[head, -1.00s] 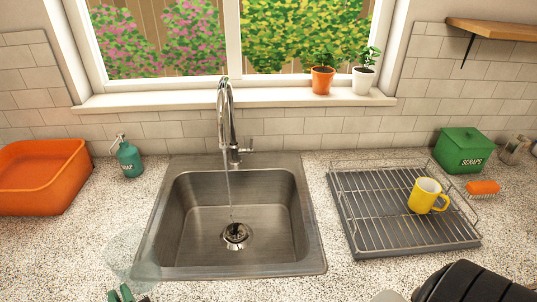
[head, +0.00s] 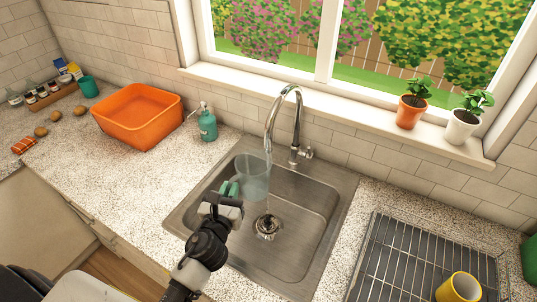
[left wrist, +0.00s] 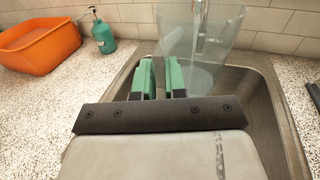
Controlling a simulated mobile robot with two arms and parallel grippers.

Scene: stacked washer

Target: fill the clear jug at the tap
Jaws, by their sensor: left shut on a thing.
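The clear jug (head: 254,178) is upright above the sink, just below and in front of the tap's spout. My left gripper (head: 229,188) is shut on the jug at its near left side. The left wrist view shows the jug (left wrist: 207,42) just beyond the green fingertips (left wrist: 161,72). The chrome tap (head: 291,115) arches over the sink (head: 323,215). A thin stream shows below the jug towards the drain (head: 266,226); I cannot tell whether any water enters the jug. No water level is clear in it. My right gripper is not in view.
A teal soap bottle (head: 207,124) and an orange basin (head: 137,117) stand left of the sink. A drying rack (head: 410,262) with a yellow mug (head: 459,288) is at the right. Potted plants stand on the windowsill (head: 350,122).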

